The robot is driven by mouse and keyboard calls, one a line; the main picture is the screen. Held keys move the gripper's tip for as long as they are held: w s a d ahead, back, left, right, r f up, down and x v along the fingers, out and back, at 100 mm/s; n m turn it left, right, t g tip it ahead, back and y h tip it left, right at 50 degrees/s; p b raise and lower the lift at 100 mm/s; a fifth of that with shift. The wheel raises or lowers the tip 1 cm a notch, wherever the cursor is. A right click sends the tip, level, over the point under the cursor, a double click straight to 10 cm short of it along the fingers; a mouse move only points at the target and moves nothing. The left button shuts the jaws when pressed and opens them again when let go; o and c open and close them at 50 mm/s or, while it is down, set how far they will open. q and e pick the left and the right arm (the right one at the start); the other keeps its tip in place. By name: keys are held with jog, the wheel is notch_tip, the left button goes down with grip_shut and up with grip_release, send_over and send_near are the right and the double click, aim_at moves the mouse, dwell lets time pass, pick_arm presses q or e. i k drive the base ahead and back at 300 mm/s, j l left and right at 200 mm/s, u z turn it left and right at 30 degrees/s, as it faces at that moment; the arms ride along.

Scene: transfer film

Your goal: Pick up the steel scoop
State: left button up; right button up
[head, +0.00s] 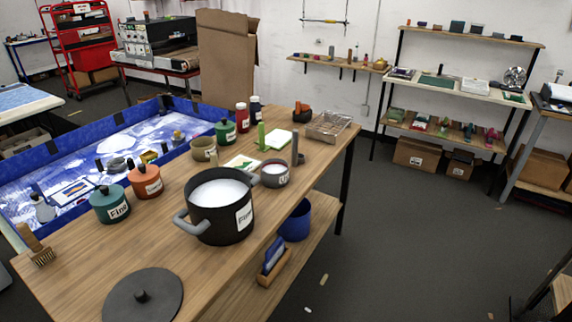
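I cannot clearly make out a steel scoop in the head view. A small grey pot (274,178) with pale contents and a label stands on the wooden table (90,262). A grey upright bar (295,148) rises beside its right rim; I cannot tell whether it is a handle or a separate thing. A large black pot (215,228) with grey handles stands in front to the left, filled with white material (218,192). Its black lid (143,296) lies flat near the table's front. Neither of my grippers is in view.
A teal jar (110,205), an orange jar (146,181), a green jar (225,132) and a wire basket (327,126) stand on the table. A brush (38,250) lies at its left edge. A blue bin (296,222) sits on the lower shelf. The floor to the right is mostly clear.

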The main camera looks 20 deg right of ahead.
aim_at(297, 158)
jog(key=i+l+u, duration=0.2)
jog(key=l, duration=0.35)
jog(key=l+u, duration=0.2)
jog(key=l, duration=0.3)
jog(key=l+u, duration=0.15)
jog(key=l, duration=0.45)
jog(key=i, duration=0.1)
